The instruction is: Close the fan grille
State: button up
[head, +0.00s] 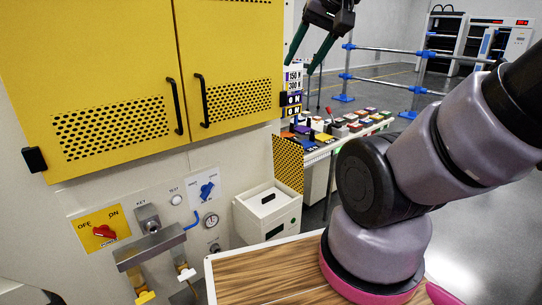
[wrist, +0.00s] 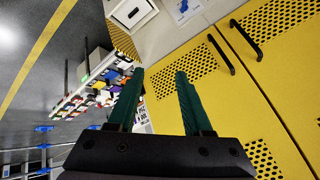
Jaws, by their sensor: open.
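A small yellow perforated panel (head: 288,163), which looks like the fan grille, stands swung out edge-on beside a white box (head: 268,208) right of the control panel. It also shows in the wrist view (wrist: 122,42) at the top, beside the same box. I cannot tell for certain that it is the grille. Large yellow doors (head: 95,70) with perforated vents and black handles fill the left and look shut. My gripper (head: 299,66) is up at the right edge of these doors, pointing down. Its green fingers (wrist: 159,72) are apart and empty, touching nothing visible.
Below the doors are a red knob (head: 103,231), a blue switch (head: 207,190) and a grey metal bracket (head: 150,248). A table with colourful blocks (head: 340,130) stands behind the panel. Blue-jointed rails (head: 390,50) stand farther back. A wooden top (head: 255,272) is in front.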

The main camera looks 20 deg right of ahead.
aim_at(288, 152)
jog(key=i+l+u, duration=0.35)
jog(key=l+u, duration=0.15)
jog(key=l, duration=0.4)
jog(key=i+l+u, duration=0.15)
jog(key=l+u, duration=0.35)
jog(key=l, duration=0.4)
jog(key=l+u, duration=0.5)
jog(key=l, duration=0.5)
jog(key=k+l+u, duration=0.25)
jog(key=k+l, duration=0.2)
jog(key=l, duration=0.15)
jog(key=k+l+u, duration=0.45)
jog(key=k+u, duration=0.3)
jog(key=i+l, duration=0.05)
jog(key=i, duration=0.05)
